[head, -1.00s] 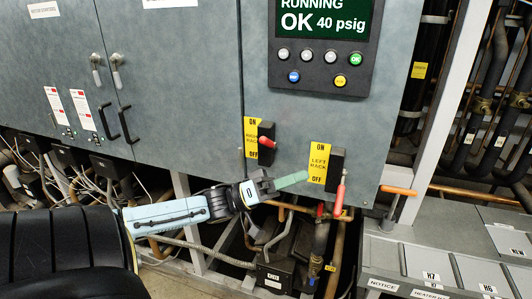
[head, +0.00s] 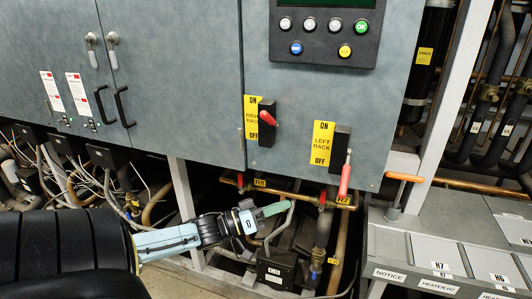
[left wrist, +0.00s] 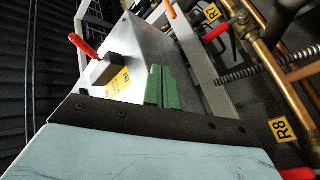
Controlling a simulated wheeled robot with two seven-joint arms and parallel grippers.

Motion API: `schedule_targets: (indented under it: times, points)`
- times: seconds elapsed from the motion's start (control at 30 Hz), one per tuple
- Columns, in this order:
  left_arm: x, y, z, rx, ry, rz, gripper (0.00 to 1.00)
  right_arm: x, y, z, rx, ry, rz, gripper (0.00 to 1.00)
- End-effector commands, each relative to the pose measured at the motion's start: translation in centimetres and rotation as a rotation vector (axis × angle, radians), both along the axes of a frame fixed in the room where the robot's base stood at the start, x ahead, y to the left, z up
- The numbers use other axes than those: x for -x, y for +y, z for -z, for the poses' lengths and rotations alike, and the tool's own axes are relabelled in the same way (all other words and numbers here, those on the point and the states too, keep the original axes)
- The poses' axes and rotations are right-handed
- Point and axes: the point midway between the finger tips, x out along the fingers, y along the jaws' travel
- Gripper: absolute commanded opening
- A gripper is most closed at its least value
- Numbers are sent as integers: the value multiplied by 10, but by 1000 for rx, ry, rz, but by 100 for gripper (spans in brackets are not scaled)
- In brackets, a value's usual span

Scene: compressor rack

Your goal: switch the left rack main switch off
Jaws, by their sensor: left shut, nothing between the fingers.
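The left rack main switch is a black block (head: 341,143) beside a yellow LEFT RACK label (head: 322,144), ON at top and OFF at bottom. Its red lever (head: 345,180) points straight down, at the OFF end. My left gripper (head: 275,208) is shut and empty, below the cabinet's lower edge, left of and below the lever, apart from it. In the left wrist view its green fingers (left wrist: 160,88) are together; a red switch lever (left wrist: 84,46) shows beyond them to the left. I cannot tell there which switch it is. My right gripper is not in view.
Copper pipes (head: 290,193) and black hoses run below the cabinet.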

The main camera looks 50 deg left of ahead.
Motion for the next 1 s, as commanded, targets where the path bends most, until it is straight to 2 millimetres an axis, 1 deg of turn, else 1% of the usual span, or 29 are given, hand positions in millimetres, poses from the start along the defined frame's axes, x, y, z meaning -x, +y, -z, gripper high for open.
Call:
schedule_targets:
  times: [0.03, 0.37, 0.7, 0.9, 1.0]
  points:
    - [0, 2, 13, -11, 13, -17, 0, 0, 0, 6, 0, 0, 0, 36]
    - [3, 14, 78, -92, 101, -113, 0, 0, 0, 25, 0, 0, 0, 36]
    - [11, 23, 145, -179, 202, -193, 0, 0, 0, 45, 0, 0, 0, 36]
    - [16, 26, 177, -225, 255, -227, 0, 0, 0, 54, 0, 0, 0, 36]
    - [18, 27, 188, -239, 273, -237, 0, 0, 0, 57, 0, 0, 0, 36]
